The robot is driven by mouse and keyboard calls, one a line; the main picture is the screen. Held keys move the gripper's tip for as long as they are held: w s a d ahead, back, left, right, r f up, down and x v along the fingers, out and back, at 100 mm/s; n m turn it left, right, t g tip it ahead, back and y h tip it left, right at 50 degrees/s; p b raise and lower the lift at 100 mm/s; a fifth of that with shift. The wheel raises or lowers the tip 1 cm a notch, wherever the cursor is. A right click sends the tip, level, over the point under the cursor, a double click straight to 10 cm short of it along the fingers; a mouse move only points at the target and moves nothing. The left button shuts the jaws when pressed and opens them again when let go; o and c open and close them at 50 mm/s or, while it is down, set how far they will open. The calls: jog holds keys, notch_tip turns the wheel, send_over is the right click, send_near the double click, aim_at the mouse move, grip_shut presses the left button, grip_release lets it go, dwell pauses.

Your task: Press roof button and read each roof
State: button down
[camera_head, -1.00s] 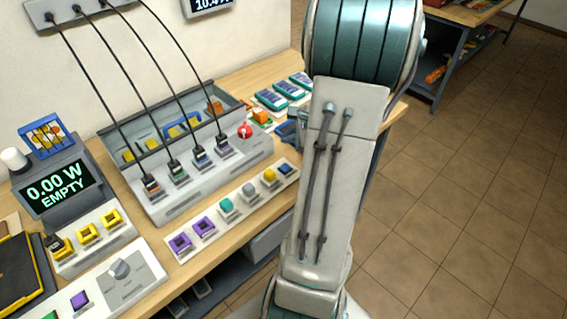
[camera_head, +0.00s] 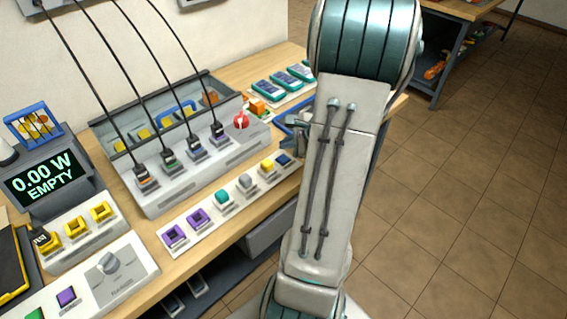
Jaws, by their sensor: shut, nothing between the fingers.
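A dark meter (camera_head: 52,180) at the left shows "0.00 W EMPTY" in light letters. In front of the grey console a white strip (camera_head: 183,252) carries a row of coloured parts: two purple square frames (camera_head: 187,226), a teal button (camera_head: 222,197), a grey button (camera_head: 245,182), a yellow button (camera_head: 267,166) and a blue button (camera_head: 284,158). No label naming a roof is readable. A blue-grey part at the left edge of my arm looks like my gripper (camera_head: 292,136). It is beside the bench's right part, mostly hidden, and touches none of these buttons that I can see.
The console (camera_head: 203,180) holds several cabled plugs and a red knob (camera_head: 241,121). A panel at the lower left has a grey dial (camera_head: 111,262) and a purple button (camera_head: 67,297). Teal boxes (camera_head: 268,93) lie at the bench's back. Tiled floor (camera_head: 455,200) is clear at right.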

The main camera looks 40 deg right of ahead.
aim_at(287, 159)
jog(key=shift+f+b, duration=0.8)
jog(key=shift+f, duration=0.35)
jog(key=shift+f, duration=0.1)
dwell(1.1)
jog(key=shift+f+b, duration=0.3)
jog(key=shift+b, duration=0.3)
jog(key=shift+f+b, duration=0.35)
jog(key=shift+b, duration=0.1)
dwell(0.4)
jog(key=shift+r, duration=0.1)
jog(key=shift+r+p, duration=0.5)
jog(key=shift+r, duration=0.2)
jog(key=shift+r, duration=0.1)
notch_tip(287, 159, up, 5)
jog(key=p, duration=0.3)
jog(key=shift+p, duration=0.35)
